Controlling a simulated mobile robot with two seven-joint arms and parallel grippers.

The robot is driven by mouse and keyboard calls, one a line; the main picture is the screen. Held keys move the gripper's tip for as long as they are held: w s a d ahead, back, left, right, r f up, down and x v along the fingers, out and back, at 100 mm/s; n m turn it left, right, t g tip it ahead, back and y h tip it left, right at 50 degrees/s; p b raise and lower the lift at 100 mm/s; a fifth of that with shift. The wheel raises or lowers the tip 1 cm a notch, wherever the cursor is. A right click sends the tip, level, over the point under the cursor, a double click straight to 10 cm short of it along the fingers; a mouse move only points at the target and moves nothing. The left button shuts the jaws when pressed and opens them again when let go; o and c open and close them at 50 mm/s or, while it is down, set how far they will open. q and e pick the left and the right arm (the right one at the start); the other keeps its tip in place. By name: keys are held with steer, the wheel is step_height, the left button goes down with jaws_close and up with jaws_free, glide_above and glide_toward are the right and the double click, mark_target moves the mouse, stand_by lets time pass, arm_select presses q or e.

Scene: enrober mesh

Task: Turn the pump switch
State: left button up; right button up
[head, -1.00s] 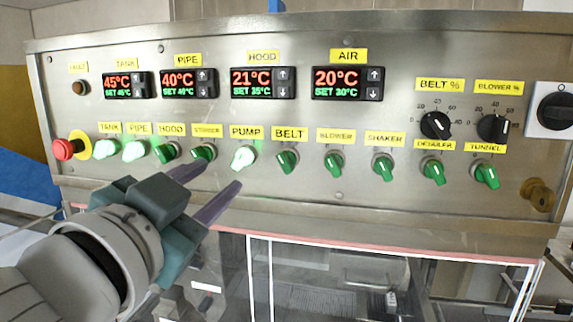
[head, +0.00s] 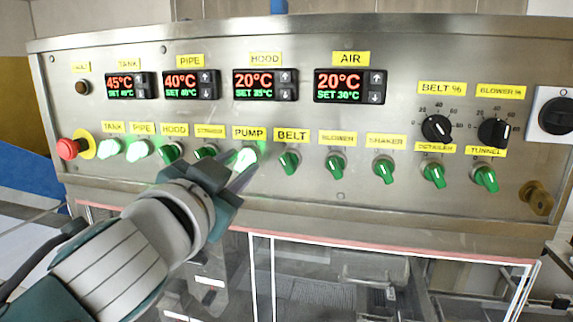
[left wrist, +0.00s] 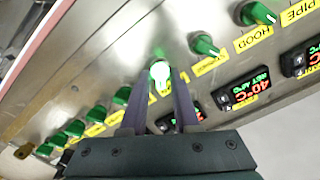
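The pump switch (head: 245,158) is a green knob, brightly lit, below the yellow PUMP label (head: 249,133) on the steel panel. My left gripper (head: 238,168) is at this switch, reaching in from the lower left. In the left wrist view the lit pump switch (left wrist: 160,74) shows between the ends of the two grey-purple fingers (left wrist: 163,88). The fingers stand apart, one on each side of the knob. I cannot tell whether either finger touches it. In the head view the gripper hides part of the area below the switch. My right gripper is not in view.
The stirrer switch (head: 206,151) is close on the left and the belt switch (head: 289,161) on the right, both unlit. The tank (head: 110,149) and pipe (head: 139,149) switches are lit. A red emergency button (head: 68,149) is at the far left.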

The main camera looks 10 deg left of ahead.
arm_select(q)
jaws_close()
stand_by(0.5)
steer(key=n, duration=0.3)
steer(key=shift+b, duration=0.4)
steer(key=n, duration=0.2)
steer(key=shift+n, duration=0.4)
steer(key=n, duration=0.6)
steer(key=shift+o, duration=1.5)
jaws_free()
